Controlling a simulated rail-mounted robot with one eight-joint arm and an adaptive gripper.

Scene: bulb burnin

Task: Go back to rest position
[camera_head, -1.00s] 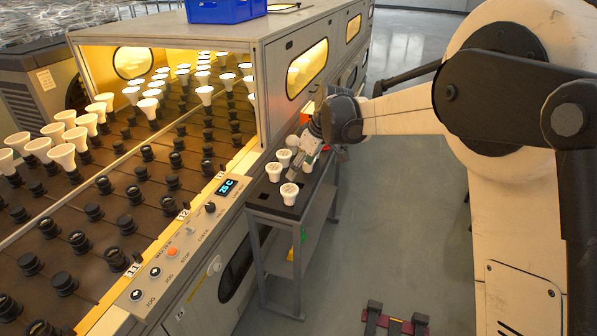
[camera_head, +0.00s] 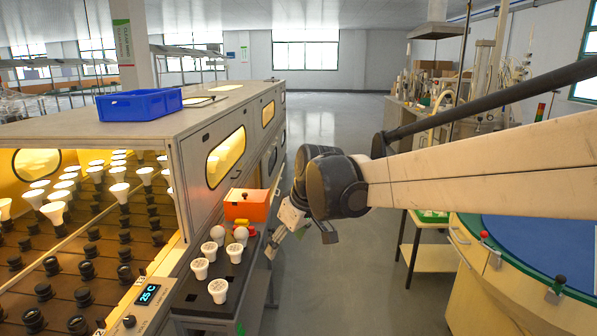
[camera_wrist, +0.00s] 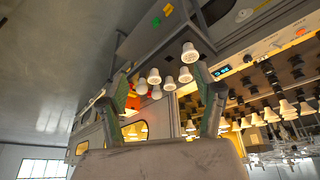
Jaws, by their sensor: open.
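My gripper (camera_head: 286,243) is open and empty, to the right of the small dark cart (camera_head: 196,297) in the head view. In the wrist view, its two fingers (camera_wrist: 161,70) stand wide apart, with the cart and bulbs seen beyond them. Several white bulbs stand on the cart, among them a front one (camera_head: 218,290), one behind it (camera_head: 199,268) and a round-topped one (camera_head: 240,234). None is between the fingers. My arm comes in from the right side of the head view.
The burn-in oven (camera_head: 200,127) with rows of bulbs and sockets stands at left, a blue crate (camera_head: 140,105) on top. An orange box (camera_head: 246,205) sits behind the cart bulbs. A round blue-topped table (camera_head: 540,245) stands at right. The floor aisle (camera_head: 340,290) between is clear.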

